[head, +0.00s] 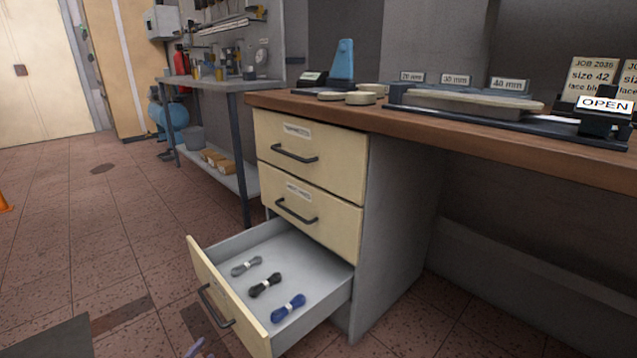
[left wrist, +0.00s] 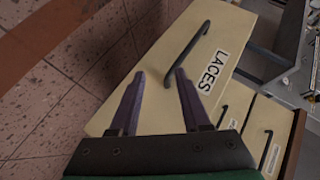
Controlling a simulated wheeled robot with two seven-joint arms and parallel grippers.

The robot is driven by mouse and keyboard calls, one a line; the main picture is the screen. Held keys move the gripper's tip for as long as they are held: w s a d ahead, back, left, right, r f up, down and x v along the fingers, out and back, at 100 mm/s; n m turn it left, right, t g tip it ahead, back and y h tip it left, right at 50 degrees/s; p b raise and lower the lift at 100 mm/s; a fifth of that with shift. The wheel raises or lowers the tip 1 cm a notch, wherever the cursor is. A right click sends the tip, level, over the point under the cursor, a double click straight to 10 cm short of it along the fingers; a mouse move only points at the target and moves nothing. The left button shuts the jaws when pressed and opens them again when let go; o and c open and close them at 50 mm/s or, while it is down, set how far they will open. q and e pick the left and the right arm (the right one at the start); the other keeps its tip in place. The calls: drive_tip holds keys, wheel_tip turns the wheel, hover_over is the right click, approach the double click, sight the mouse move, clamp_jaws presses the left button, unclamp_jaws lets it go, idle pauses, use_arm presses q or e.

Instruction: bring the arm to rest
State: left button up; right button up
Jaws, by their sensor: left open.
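My left gripper (left wrist: 160,73) is open and empty in the left wrist view. Its two purple fingers point at the cream front of the drawer labelled LACES (left wrist: 160,105), with the dark bar handle (left wrist: 181,54) beyond the fingertips and not between them. In the head view only a small purple piece of the left gripper (head: 196,348) shows at the bottom edge, in front of the open bottom drawer (head: 215,288). That drawer holds a grey lace bundle (head: 246,266), a black one (head: 265,285) and a blue one (head: 288,308). My right gripper is not in view.
Two shut drawers (head: 312,155) sit above the open one, under the wooden bench top (head: 440,135). The bench bears a blue cone-like piece, discs, labelled blocks and an OPEN sign (head: 604,104). A metal shelf (head: 215,84) stands behind. Tiled floor (head: 80,230) at the left is mostly clear.

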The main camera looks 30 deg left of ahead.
use_arm(q)
drive_tip(key=w+d+r+n+t+h+p, duration=0.15)
drive_tip(key=d+h, duration=0.55)
drive_tip(key=d, duration=1.4)
drive_tip(key=d+r+n+g+h+p, duration=0.2)
drive_tip(key=d+h, duration=0.5)
drive_tip(key=d, duration=1.5)
drive_tip(key=s+a+r+g+y+p, duration=0.2)
drive_tip(key=s+a+p, duration=0.8)
drive_tip(key=p, duration=0.8)
drive_tip(key=s+a+r+g+y+p, duration=0.2)
drive_tip(key=s+a+g+y+p, duration=0.3)
drive_tip(key=s+a+p, duration=0.5)
drive_tip(key=shift+s+a+r+g+p, duration=0.3)
drive_tip(key=shift+s+g+p, duration=0.45)
drive_tip(key=shift+p, duration=3.9)
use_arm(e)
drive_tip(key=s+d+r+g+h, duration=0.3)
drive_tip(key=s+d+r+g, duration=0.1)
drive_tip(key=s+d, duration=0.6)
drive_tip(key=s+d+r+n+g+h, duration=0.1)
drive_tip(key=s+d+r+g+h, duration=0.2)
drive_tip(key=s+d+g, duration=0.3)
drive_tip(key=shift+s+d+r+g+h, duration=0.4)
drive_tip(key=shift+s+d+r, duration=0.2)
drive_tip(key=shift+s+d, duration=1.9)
